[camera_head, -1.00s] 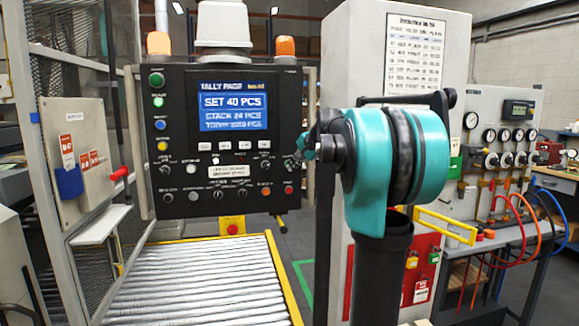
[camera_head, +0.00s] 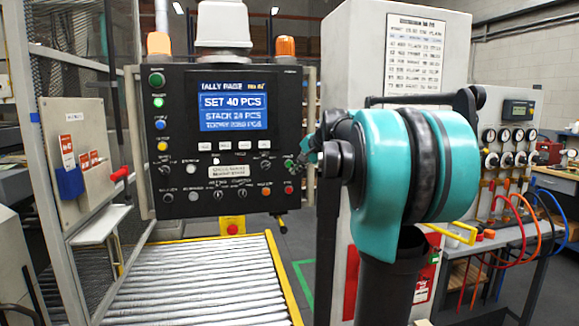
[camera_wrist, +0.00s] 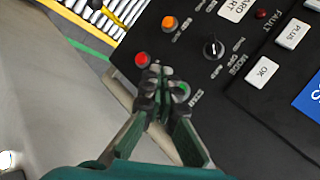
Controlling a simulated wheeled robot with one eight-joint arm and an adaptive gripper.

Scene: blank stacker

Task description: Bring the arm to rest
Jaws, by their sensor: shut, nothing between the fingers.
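My gripper (camera_wrist: 158,82) is shut and empty in the wrist view, its fingertips together in front of the lower edge of the black control panel. A red button (camera_wrist: 142,59), an orange button (camera_wrist: 169,22) and a green START button (camera_wrist: 181,92) show close around the fingertips; whether the fingers touch the panel I cannot tell. In the head view, my gripper (camera_head: 303,160) is small and partly hidden by my teal arm, at the right edge of the control panel (camera_head: 180,190). The panel's blue screen reads SET 40 PCS, STACK 24 PCS.
A roller conveyor (camera_head: 200,285) with yellow rails lies below the panel. A grey cabinet (camera_head: 345,60) stands close behind my arm. Gauges and hoses (camera_head: 515,205) are at the right. A mesh guard (camera_head: 75,110) stands at the left.

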